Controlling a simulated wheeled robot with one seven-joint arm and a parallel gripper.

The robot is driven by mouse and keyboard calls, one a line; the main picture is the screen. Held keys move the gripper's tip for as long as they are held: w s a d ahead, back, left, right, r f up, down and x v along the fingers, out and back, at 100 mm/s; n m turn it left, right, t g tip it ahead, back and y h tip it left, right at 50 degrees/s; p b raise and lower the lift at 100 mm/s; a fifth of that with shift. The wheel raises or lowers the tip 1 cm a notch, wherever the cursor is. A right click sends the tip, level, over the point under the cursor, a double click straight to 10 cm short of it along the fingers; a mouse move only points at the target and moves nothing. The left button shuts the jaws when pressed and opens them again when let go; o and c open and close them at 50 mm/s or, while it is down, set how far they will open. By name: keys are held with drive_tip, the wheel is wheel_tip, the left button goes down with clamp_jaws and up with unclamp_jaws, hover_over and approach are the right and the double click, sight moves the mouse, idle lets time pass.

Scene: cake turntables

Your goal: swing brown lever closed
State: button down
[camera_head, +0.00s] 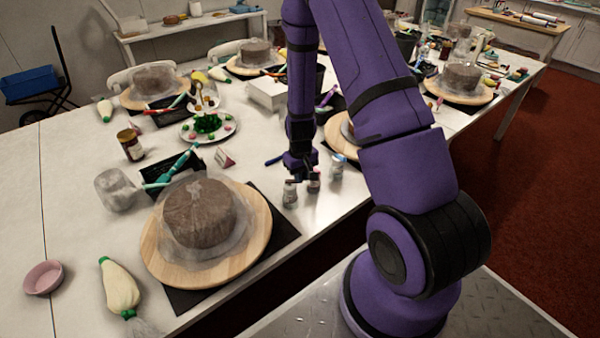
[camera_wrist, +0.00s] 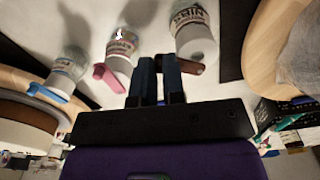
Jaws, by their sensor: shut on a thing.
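The brown lever (camera_wrist: 192,67) shows in the wrist view beside the white cap of a small clear labelled bottle (camera_wrist: 190,22). My gripper (camera_wrist: 160,68) has its two dark fingers close together at the lever's left end and is shut on it; the fingers hide that end. In the head view my gripper (camera_head: 300,172) is low over the table, just behind the small bottle (camera_head: 290,196). The lever cannot be made out clearly there.
In the wrist view a bottle with a pink lever (camera_wrist: 108,76) and one with a blue lever (camera_wrist: 48,93) stand to the left. In the head view, a wooden turntable (camera_head: 160,255) with a wrapped cake stands left of my gripper. The table edge is close in front.

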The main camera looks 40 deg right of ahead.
drive_tip(key=shift+s+a+m, duration=0.35)
drive_tip(key=shift+a+m, duration=0.25)
drive_tip(key=shift+m, duration=1.2)
drive_tip(key=shift+s+a+m, duration=0.3)
drive_tip(key=shift+a+m, duration=0.35)
drive_tip(key=shift+m, duration=1.15)
drive_tip(key=shift+s+a+m, duration=0.35)
drive_tip(key=shift+a+m, duration=0.25)
drive_tip(key=shift+m, duration=1.2)
drive_tip(key=c, duration=1.2)
unclamp_jaws()
drive_tip(key=shift+r, duration=0.1)
wheel_tip(320, 180, up, 11)
drive_tip(key=shift+f, duration=0.2)
